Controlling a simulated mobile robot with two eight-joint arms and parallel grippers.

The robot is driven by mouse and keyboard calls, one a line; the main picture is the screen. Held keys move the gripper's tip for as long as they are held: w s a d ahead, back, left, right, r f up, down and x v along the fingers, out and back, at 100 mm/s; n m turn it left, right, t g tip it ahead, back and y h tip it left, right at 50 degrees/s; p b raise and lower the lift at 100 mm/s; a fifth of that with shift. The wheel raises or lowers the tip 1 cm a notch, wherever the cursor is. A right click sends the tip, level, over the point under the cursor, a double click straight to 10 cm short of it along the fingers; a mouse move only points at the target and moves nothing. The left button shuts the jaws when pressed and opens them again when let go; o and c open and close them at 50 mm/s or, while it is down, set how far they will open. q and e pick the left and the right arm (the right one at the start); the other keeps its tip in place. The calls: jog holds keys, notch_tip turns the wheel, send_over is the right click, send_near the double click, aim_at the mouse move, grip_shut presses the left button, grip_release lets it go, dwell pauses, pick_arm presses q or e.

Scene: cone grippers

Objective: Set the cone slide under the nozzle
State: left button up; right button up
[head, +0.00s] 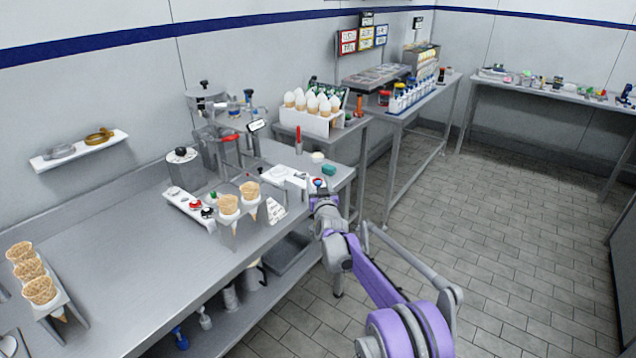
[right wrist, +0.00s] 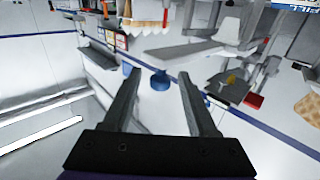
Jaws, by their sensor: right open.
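A metal stand (head: 234,232) holds two waffle cones (head: 228,205) at the front edge of the steel counter; I take it as the cone slide. Behind it is a dispensing machine (head: 215,130) with a red lever; its nozzle is too small to make out. My right gripper (head: 319,188) is at the counter's right end, right of the stand, beside a blue knob (head: 318,182). In the right wrist view my right gripper (right wrist: 158,74) is open and empty, with the blue knob (right wrist: 160,82) showing between its fingers. Whether the knob joins the stand cannot be told. My left gripper is out of view.
A white strip with red and black knobs (head: 190,207) lies left of the stand. Another cone holder (head: 62,305) stands at the far left. The counter's left middle (head: 120,245) is clear.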

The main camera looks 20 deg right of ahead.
jog(key=shift+w, duration=0.1)
grip_shut()
dwell(0.3)
dwell(1.1)
